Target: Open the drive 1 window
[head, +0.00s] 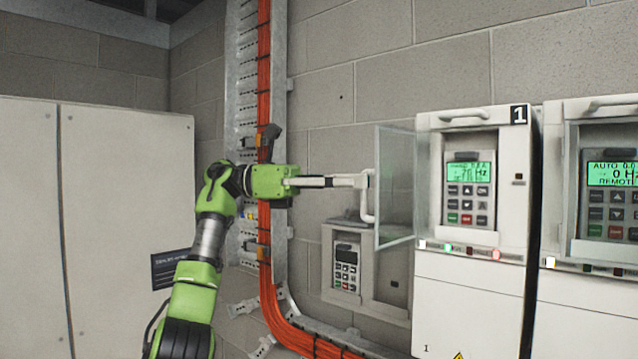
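Drive 1 (483,140) is a pale cabinet on the wall with a black "1" label. Its clear window (396,205) is swung out to the left, standing well away from the front. The keypad with its green display (468,188) is uncovered and shows a partly legible "70 Hz". My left gripper (362,181) reaches in from the left, its slim fingers together at the white handle (368,208) on the window's outer face. It looks shut on the handle; the fingertips are small and partly merge with it. My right gripper is not in view.
Another drive (600,160) stands close to the right with its window over the display. Orange cables (264,90) run down a metal tray behind my arm. A pale cabinet (120,220) fills the left.

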